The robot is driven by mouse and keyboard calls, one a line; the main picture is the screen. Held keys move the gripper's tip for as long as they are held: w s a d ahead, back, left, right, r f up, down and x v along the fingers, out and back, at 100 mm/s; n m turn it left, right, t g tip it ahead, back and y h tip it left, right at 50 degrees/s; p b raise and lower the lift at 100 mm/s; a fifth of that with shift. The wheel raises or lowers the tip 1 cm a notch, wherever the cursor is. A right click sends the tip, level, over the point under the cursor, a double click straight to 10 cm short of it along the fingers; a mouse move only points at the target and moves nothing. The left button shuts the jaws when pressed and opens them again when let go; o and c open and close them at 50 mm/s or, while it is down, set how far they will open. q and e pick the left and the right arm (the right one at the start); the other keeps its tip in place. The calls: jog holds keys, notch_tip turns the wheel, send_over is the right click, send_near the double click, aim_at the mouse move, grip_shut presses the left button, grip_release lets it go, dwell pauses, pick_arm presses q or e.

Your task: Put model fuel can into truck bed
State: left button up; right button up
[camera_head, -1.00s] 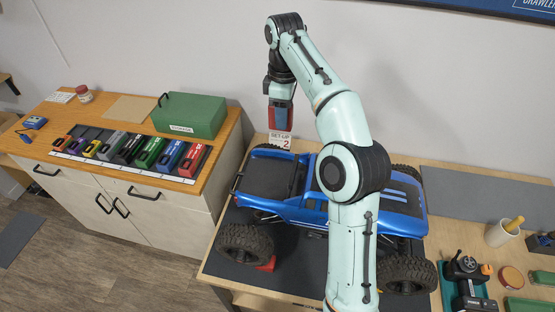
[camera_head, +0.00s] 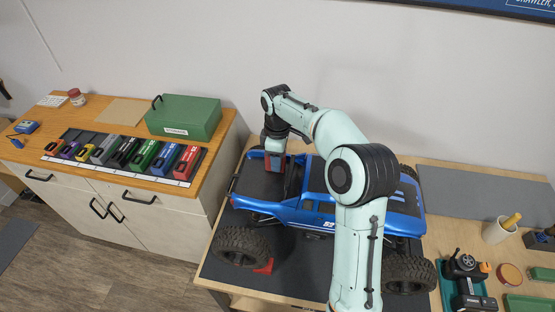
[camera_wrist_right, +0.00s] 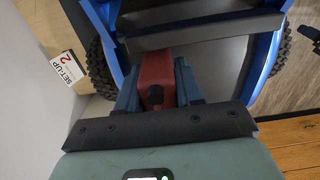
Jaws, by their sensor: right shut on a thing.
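The blue truck (camera_head: 310,207) stands on a dark mat on the workbench, its dark open bed (camera_head: 258,182) toward the left. My right gripper (camera_head: 275,155) is at the far side of the bed, shut on the small red fuel can (camera_head: 275,163). In the right wrist view the red can (camera_wrist_right: 155,72) sits between the fingers, in front of the grey bed floor (camera_wrist_right: 215,65) with its blue sides. I cannot tell whether the can touches the bed floor. My left gripper is not in view.
A set-up card (camera_wrist_right: 67,68) lies beside the truck. A cup (camera_head: 497,232) and a controller (camera_head: 465,268) are at right.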

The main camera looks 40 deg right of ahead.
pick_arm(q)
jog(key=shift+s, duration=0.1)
pick_arm(e)
jog(key=shift+s+f, duration=0.1)
jog(key=shift+f, duration=0.1)
jog(key=o, duration=1)
jog(key=r+p, duration=0.1)
jog(key=r, duration=0.6)
jog(key=shift+w, duration=0.2)
jog(key=r, duration=0.5)
jog(key=shift+s+r, duration=0.1)
jog(key=shift+s, duration=0.1)
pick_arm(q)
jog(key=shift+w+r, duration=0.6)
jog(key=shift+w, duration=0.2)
